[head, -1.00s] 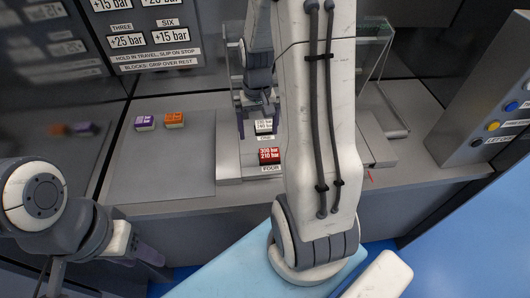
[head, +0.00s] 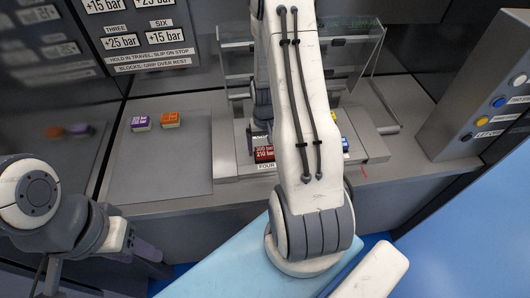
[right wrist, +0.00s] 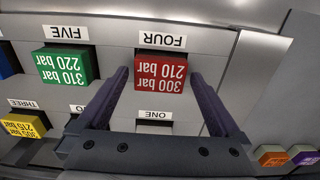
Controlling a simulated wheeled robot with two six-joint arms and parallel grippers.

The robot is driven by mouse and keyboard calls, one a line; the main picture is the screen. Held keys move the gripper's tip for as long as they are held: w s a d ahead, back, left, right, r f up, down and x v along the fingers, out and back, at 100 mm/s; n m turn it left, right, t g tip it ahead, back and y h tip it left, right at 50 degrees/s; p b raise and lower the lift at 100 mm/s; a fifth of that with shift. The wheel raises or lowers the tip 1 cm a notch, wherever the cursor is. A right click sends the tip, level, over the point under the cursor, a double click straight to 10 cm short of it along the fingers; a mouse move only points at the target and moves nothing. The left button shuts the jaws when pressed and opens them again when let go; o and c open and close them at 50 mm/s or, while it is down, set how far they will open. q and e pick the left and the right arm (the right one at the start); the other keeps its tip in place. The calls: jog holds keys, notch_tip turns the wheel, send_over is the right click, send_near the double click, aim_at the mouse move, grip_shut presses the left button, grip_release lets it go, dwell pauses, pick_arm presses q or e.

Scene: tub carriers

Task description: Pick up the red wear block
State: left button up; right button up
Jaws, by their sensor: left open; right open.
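The red wear block (head: 264,153), marked 300 bar 210 bar, sits at the FOUR label on the grey fixture. In the right wrist view the red block (right wrist: 161,78) appears upside down between the spread purple fingers of my right gripper (right wrist: 160,76). The gripper is open and not closed on it; whether a finger touches it I cannot tell. In the head view my right arm hides much of this gripper, which is just behind the red block. My left gripper (head: 147,251) is open and empty at the lower left, away from the blocks.
A green block (right wrist: 66,64) at FIVE stands beside the red one; a yellow block (right wrist: 22,126) is at THREE. A purple block (head: 140,123) and an orange block (head: 170,120) sit on the left counter. A clear guard (head: 350,55) stands behind. A button panel (head: 480,105) is at right.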

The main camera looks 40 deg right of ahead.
jog(key=shift+f, duration=0.35)
jog(key=c, duration=1.3)
jog(key=shift+r, duration=0.15)
